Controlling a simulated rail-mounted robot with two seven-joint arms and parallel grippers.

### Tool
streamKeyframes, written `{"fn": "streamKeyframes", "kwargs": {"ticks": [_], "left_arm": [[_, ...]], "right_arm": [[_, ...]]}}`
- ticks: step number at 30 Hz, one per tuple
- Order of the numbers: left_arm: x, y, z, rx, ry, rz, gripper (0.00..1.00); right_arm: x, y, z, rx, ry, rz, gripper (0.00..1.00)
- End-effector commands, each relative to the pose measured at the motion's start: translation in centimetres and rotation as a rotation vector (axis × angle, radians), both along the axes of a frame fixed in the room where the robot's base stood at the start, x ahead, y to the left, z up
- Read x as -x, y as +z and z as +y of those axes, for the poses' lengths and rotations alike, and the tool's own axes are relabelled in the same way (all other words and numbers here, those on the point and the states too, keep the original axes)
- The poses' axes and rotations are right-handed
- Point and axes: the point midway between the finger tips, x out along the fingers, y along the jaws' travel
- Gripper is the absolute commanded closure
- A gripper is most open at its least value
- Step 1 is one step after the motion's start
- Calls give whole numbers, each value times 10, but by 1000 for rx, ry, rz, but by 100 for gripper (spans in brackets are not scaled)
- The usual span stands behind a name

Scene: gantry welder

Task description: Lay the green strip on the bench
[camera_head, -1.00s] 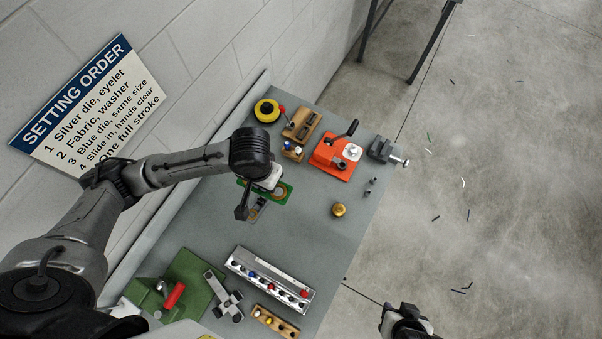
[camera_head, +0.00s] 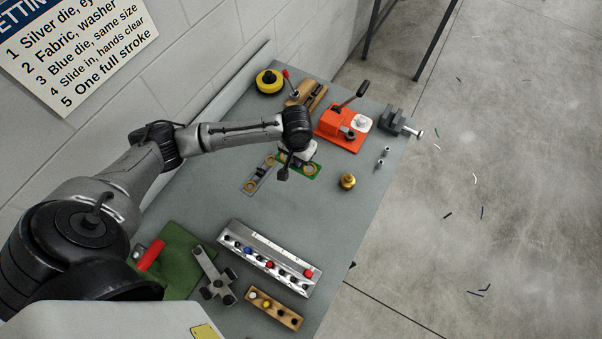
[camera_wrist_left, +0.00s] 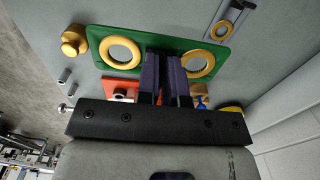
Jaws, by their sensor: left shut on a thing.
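The green strip (camera_head: 313,169) has two brass-ringed holes and is partly hidden behind my left wrist in the head view. My left gripper (camera_head: 286,169) is over the middle of the grey bench (camera_head: 205,217). In the left wrist view its dark fingers (camera_wrist_left: 163,62) are shut on the near edge of the green strip (camera_wrist_left: 152,42), between the two rings. Whether the strip touches the bench or is held just above it, I cannot tell. My right gripper is not in view.
A grey strip with brass rings (camera_head: 257,178) lies just left of the green one. A brass knob (camera_head: 348,181) stands to the right. The orange press (camera_head: 336,135) is behind. A silver rack (camera_head: 265,265) and a green base (camera_head: 173,262) are in front.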

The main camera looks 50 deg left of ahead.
Motion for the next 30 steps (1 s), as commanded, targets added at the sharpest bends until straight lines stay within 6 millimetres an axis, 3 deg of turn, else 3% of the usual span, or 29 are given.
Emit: {"fn": "streamKeyframes", "kwargs": {"ticks": [1,5,21,30], "left_arm": [[-2,-10,5,-2,8,-2,100],[0,-21,6,-2,17,-2,100],[57,-78,-70,-1,18,-2,100],[66,-91,-82,-2,20,-3,100]], "right_arm": [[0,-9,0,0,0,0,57],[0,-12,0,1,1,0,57],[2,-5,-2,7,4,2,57],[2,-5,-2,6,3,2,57]]}}
